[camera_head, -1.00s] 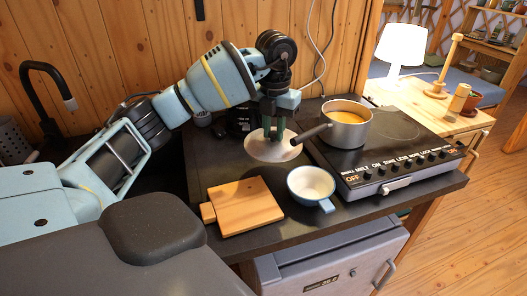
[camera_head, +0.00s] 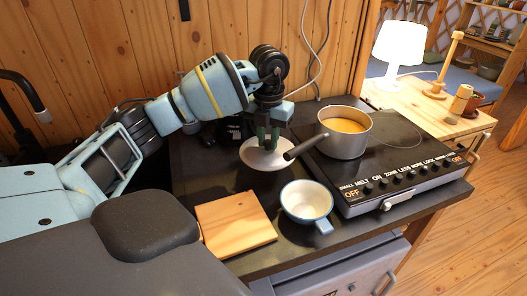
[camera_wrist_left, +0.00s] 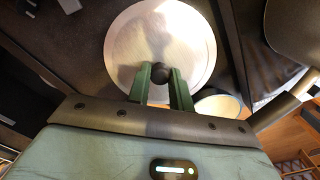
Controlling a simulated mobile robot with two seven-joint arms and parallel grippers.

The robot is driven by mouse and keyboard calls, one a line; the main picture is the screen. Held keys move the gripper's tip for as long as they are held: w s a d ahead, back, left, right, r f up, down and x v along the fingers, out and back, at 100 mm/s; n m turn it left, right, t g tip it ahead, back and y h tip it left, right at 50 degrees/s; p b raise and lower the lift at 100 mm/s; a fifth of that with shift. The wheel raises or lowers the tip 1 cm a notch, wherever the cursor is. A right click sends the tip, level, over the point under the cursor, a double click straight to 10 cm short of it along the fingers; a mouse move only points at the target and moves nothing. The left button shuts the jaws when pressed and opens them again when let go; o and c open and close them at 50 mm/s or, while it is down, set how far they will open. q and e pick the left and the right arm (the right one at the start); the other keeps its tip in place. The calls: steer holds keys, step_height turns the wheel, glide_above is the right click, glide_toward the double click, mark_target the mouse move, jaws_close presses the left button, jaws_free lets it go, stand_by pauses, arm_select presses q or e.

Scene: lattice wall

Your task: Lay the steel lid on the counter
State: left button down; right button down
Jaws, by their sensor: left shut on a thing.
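The steel lid (camera_head: 256,160) is a round, pale metal disc with a dark knob (camera_wrist_left: 160,73). It is over the dark counter (camera_head: 200,170), behind the cutting board and left of the pot. My left gripper (camera_head: 268,142) points down from above and is shut on the lid's knob. In the left wrist view the two green fingers (camera_wrist_left: 161,84) stand on either side of the knob, and the lid (camera_wrist_left: 135,40) spreads out beyond them. I cannot tell whether the lid's rim touches the counter. My right gripper is not in view.
A pot (camera_head: 345,142) of orange soup stands on the black hob (camera_head: 410,155), its handle reaching close to the lid. A blue-and-white mug (camera_head: 307,200) and a wooden board (camera_head: 235,222) are in front. The wooden wall (camera_head: 150,50) is behind.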

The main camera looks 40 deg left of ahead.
mark_target(268, 157)
arm_select(q)
steer(key=shift+f, duration=3.05)
steer(key=shift+f, duration=0.15)
steer(key=c, duration=1.3)
jaws_free()
steer(key=shift+o, duration=0.2)
steer(key=shift+r, duration=6.15)
